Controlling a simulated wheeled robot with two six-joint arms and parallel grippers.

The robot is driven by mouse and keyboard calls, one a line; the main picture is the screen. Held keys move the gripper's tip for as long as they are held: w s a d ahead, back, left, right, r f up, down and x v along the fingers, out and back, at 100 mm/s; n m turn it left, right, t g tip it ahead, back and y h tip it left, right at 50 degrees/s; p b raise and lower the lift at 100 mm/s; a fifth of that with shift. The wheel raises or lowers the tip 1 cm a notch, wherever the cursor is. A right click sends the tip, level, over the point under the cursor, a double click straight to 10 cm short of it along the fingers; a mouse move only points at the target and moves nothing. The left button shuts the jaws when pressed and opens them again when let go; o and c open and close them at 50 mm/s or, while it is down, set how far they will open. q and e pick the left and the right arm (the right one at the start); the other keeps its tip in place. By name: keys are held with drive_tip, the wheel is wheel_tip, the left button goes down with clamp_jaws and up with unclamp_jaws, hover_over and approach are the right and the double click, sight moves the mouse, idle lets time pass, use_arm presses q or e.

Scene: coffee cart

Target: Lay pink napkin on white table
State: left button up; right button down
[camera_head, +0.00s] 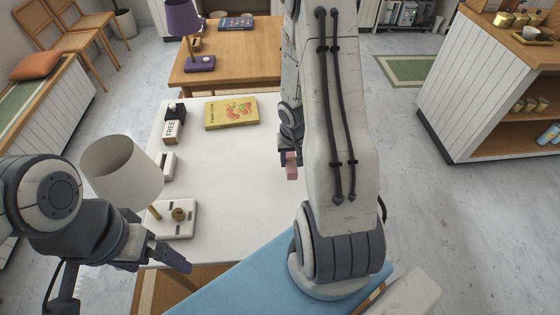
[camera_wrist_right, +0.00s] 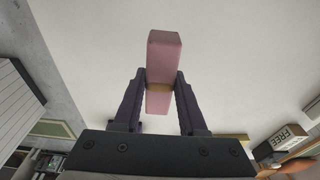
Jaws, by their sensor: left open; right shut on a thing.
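The pink napkin (camera_wrist_right: 164,55) is a folded or rolled bar with a tan band around its middle. My right gripper (camera_wrist_right: 160,85) is shut on it at the band. In the head view the napkin (camera_head: 291,170) hangs below the right gripper (camera_head: 289,153), over the right side of the white table (camera_head: 225,185). I cannot tell how high above the top it is; my right arm hides part of the table. My left gripper (camera_head: 172,257) is open and empty near the table's front left corner.
A yellow book (camera_head: 231,113), a black-and-white FREE box (camera_head: 172,131) and a cream lamp (camera_head: 122,170) with a white base stand on the table's left and back. The middle is clear. A wooden table (camera_head: 235,61) with a purple lamp (camera_head: 183,18) is behind.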

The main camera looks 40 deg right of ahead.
sight(288, 166)
drive_tip(key=shift+w+d+f, duration=0.25)
drive_tip(key=shift+w+f, duration=0.2)
drive_tip(key=shift+w, duration=0.2)
wheel_tip(288, 166, down, 4)
drive_tip(key=b, duration=0.4)
drive_tip(key=shift+w+f, duration=0.1)
drive_tip(key=shift+w, duration=0.05)
use_arm(q)
drive_tip(key=f, duration=0.4)
drive_tip(key=shift+w+a, duration=0.15)
drive_tip(key=shift+w, duration=0.25)
use_arm(e)
drive_tip(key=shift+c, duration=2.3)
unclamp_jaws()
use_arm(q)
drive_tip(key=shift+f, duration=0.15)
wheel_tip(288, 166, up, 10)
drive_tip(key=p, duration=1)
drive_tip(key=shift+r, duration=0.25)
use_arm(e)
drive_tip(key=r, duration=0.4)
drive_tip(key=s+r, duration=0.1)
drive_tip(key=r, duration=0.3)
drive_tip(key=a+r, duration=0.1)
drive_tip(key=r, duration=0.3)
drive_tip(key=shift+s+r, duration=0.15)
drive_tip(key=shift+s, duration=0.2)
